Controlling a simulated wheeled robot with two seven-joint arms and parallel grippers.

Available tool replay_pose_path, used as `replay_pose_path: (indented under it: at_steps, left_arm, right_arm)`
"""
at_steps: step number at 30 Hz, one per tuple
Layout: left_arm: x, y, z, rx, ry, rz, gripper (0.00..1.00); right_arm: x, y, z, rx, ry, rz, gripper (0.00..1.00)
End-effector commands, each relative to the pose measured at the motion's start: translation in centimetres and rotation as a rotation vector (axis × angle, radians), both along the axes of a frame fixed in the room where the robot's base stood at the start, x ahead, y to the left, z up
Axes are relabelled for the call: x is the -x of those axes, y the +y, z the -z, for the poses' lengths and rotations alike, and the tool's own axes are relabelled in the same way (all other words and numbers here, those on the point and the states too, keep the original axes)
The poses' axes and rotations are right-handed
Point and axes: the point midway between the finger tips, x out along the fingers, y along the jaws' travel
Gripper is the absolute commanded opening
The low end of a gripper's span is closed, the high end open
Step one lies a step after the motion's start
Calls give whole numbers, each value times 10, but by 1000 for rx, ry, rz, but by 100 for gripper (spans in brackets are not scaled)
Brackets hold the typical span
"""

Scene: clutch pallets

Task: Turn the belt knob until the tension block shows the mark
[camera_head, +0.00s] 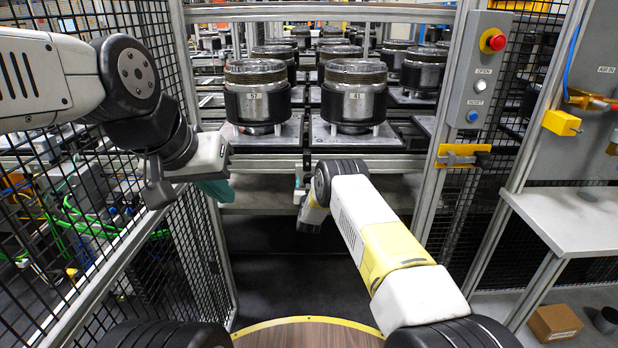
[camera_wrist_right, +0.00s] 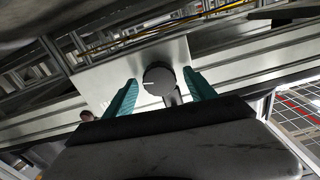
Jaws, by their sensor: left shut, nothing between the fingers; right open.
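The belt knob (camera_wrist_right: 158,79) is a round dark knob with a white pointer line, in front of a pale plate (camera_wrist_right: 105,72) in the right wrist view. My right gripper (camera_wrist_right: 160,84) is open, with one teal finger on each side of the knob. I cannot tell whether the fingers touch it. In the head view my right gripper (camera_head: 300,186) is small and partly hidden by its arm, below the pallet shelf. The knob is not visible there. My left gripper (camera_head: 217,189) is shut and empty, left of the shelf. I cannot make out the tension block or its mark.
Dark cylindrical clutches (camera_head: 257,100) stand on pallets (camera_head: 335,137) on the conveyor ahead. Mesh fencing (camera_head: 190,240) is close to my left arm. A post with a red button (camera_head: 496,42) and a side table (camera_head: 580,220) stand at right. The floor below the conveyor is clear.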

Motion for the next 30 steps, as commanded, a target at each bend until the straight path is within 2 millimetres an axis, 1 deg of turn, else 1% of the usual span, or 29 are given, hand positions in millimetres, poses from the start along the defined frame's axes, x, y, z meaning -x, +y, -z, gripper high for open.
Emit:
replay_pose_path:
  at_steps: [4,5,6,8,12,14,23,30]
  left_arm:
    - [0,0,0,0,0,0,0]
    - [0,0,0,0,0,0,0]
    - [0,0,0,0,0,0,0]
    - [0,0,0,0,0,0,0]
    - [0,0,0,0,0,0,0]
    - [0,0,0,0,0,0,0]
    - [0,0,0,0,0,0,0]
    - [0,0,0,0,0,0,0]
  right_arm:
    - [0,0,0,0,0,0,65]
    - [0,0,0,0,0,0,61]
    - [0,0,0,0,0,0,53]
    - [0,0,0,0,0,0,41]
    - [0,0,0,0,0,0,14]
    - [0,0,0,0,0,0,3]
    - [0,0,0,-39,0,1,3]
    - [0,-1,0,-178,-1,2,3]
